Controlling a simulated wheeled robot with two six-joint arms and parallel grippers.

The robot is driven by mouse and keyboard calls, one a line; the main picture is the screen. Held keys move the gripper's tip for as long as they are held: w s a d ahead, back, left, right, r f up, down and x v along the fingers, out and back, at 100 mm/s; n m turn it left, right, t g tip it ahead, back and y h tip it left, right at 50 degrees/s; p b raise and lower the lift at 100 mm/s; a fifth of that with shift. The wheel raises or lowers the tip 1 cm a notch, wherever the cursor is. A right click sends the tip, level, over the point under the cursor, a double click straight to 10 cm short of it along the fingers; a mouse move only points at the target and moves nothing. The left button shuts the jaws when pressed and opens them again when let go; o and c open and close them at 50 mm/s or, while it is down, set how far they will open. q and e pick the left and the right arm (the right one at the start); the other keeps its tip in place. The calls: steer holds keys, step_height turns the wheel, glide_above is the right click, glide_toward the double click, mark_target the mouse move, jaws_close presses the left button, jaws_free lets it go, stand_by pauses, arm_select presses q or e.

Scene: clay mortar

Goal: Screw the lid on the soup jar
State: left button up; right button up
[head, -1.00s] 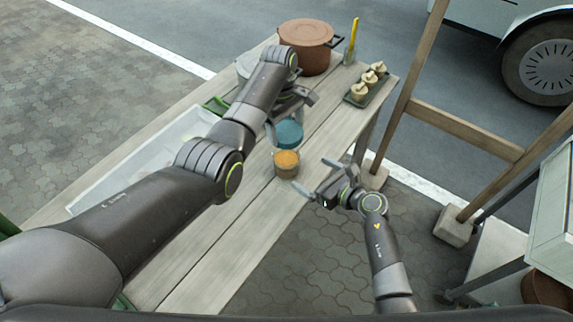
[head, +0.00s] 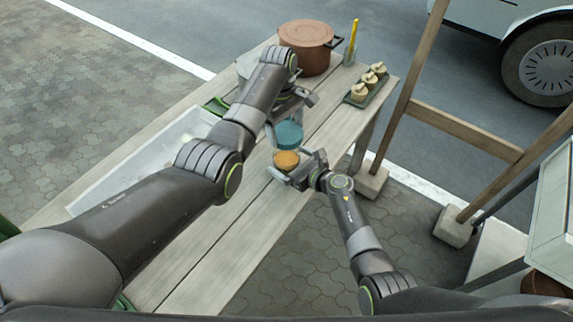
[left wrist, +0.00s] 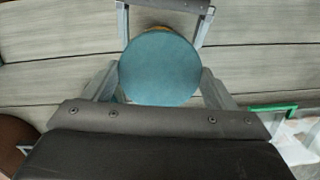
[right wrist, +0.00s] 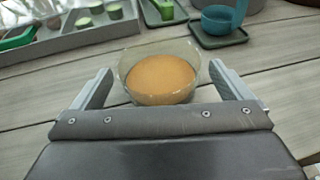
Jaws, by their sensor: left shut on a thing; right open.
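The teal lid (head: 289,134) is a flat round disc in my left gripper (head: 287,128), which is shut on it. The lid fills the middle of the left wrist view (left wrist: 160,68), between the two fingers. The soup jar (head: 286,160) is clear, with orange soup, and stands upright on the table just nearer to me than the lid. My right gripper (head: 287,164) is open, with a finger on each side of the jar. In the right wrist view the jar (right wrist: 162,78) sits between the fingertips; contact cannot be told. In the left wrist view the lid hides most of the jar.
A brown pot (head: 308,48) stands at the far end of the wooden table (head: 200,255). A green tray (head: 358,101) with several small pots is at the far right. A pale tray (head: 130,165) lies left, partly behind my left arm. The near tabletop is clear.

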steer(key=shift+x, duration=0.95)
steer(key=c, duration=1.5)
arm_select(q)
steer(key=shift+f, duration=2.5)
